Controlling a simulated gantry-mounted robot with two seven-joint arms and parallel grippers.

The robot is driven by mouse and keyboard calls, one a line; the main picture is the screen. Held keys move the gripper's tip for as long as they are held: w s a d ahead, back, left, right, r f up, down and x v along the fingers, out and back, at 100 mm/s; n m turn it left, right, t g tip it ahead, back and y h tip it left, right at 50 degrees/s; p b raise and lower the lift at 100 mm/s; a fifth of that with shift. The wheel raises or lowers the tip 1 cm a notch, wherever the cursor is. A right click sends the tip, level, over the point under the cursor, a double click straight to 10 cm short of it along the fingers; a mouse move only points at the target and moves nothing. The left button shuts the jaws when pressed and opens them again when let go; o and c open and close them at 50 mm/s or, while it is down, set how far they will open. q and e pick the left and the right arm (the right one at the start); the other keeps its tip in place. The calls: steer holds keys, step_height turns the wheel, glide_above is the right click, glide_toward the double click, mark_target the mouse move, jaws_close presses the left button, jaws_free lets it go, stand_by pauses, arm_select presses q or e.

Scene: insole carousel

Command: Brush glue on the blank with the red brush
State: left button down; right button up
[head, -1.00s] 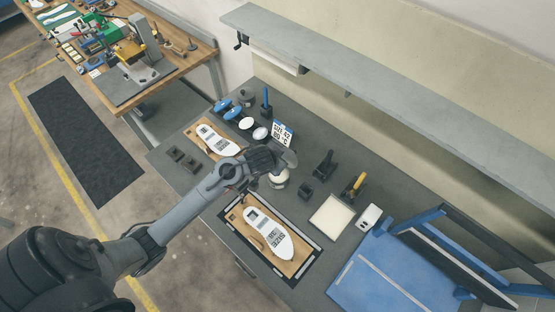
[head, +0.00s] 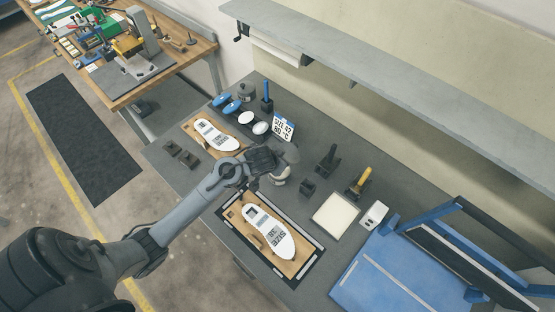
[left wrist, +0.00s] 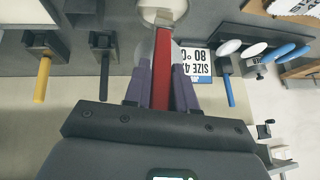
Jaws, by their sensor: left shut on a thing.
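My left gripper (head: 268,163) is over the middle of the bench, by a pale round pot (head: 280,175). In the left wrist view its fingers (left wrist: 161,95) are shut on the red brush (left wrist: 162,68), whose handle runs up to the pot (left wrist: 163,10). The brush tip is hidden, so I cannot tell whether it is inside the pot. A white printed insole blank (head: 268,232) lies on a dark-framed wooden board (head: 299,272) in front of the gripper. Another white insole (head: 216,135) lies on a wooden board to the left. My right gripper is not in view.
Yellow (head: 361,180) and black (head: 327,157) handled brushes stand in holders behind right. A pale square pad (head: 335,215) and blue press (head: 385,275) are at the right. A size sign (head: 284,126) and blue-handled tools (head: 232,106) stand behind. A shelf (head: 390,70) overhangs the back.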

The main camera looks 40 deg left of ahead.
arm_select(q)
steer(key=shift+f, duration=0.1)
stand_by(0.5)
steer(key=shift+f+b, duration=0.3)
steer(key=shift+f, duration=0.1)
stand_by(1.1)
steer(key=shift+f, duration=0.15)
stand_by(0.8)
steer(key=shift+p, duration=0.35)
step_height(320, 180, up, 4)
steer(key=p, duration=0.3)
steer(key=shift+f+p, duration=0.2)
steer(key=shift+p, duration=0.15)
steer(key=shift+r+p, duration=1.8)
steer(key=shift+p, duration=0.35)
